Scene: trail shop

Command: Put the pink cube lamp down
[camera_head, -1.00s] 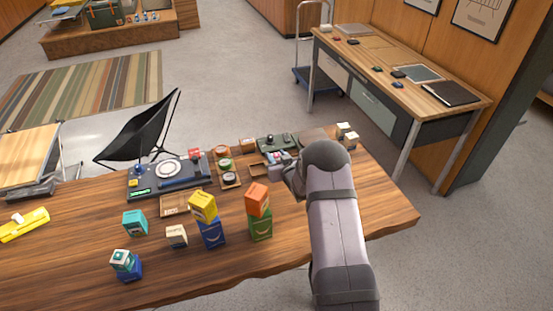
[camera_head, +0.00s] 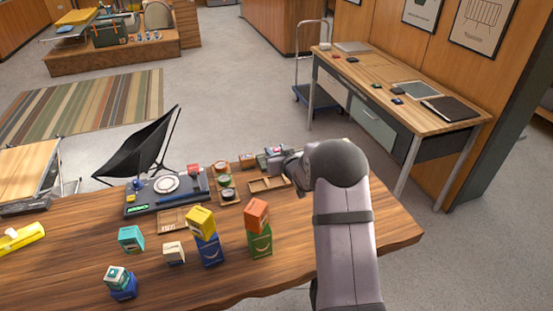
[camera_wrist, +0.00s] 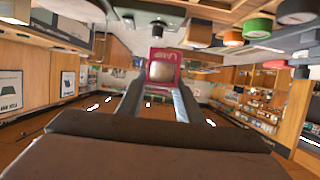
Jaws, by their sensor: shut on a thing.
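My gripper (camera_wrist: 160,92) is shut on the pink cube lamp (camera_wrist: 163,56), which has a pale front face and sits between the two fingers in the wrist view. In the head view my gripper (camera_head: 283,155) is at the far side of the wooden table (camera_head: 320,245), over or just behind the shallow wooden tray (camera_head: 268,186). My arm hides much of the gripper there, and I cannot clearly make out the lamp. I cannot tell from these views how high the lamp is above the table.
A dark console with a white dial (camera_head: 166,184) and round pots (camera_head: 225,182) stand left of the tray. Nearer are stacked cubes, orange on green (camera_head: 257,215) and yellow on blue (camera_head: 201,222), plus a teal cube (camera_head: 131,238). The front right of the table is clear beside my arm.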

